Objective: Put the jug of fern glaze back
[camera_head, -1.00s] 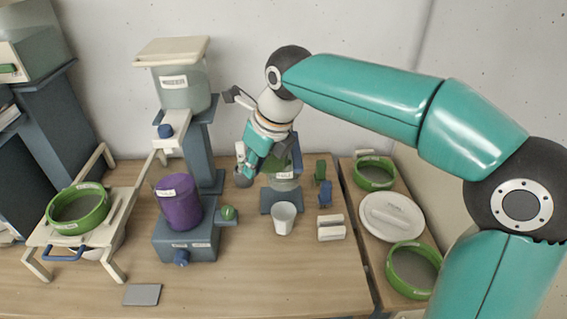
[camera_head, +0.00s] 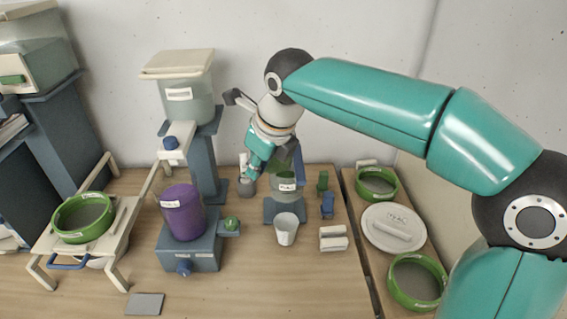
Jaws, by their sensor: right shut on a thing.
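A translucent, greenish jug (camera_head: 286,190) with a white label stands upright on, or just above, a grey-blue stand (camera_head: 285,211) at the back middle of the table. Dark green shows at its top, partly behind my gripper. My right gripper (camera_head: 252,178) comes down from above at the jug's upper left. It is shut, apparently on the jug, but the contact is hidden by the wrist and fingers. I cannot read the label. My left gripper is not in view.
A purple bucket (camera_head: 183,213) stands on a grey-blue box (camera_head: 190,252) to the left. Green-rimmed sieves (camera_head: 83,217) flank the scene. The front table is mostly clear.

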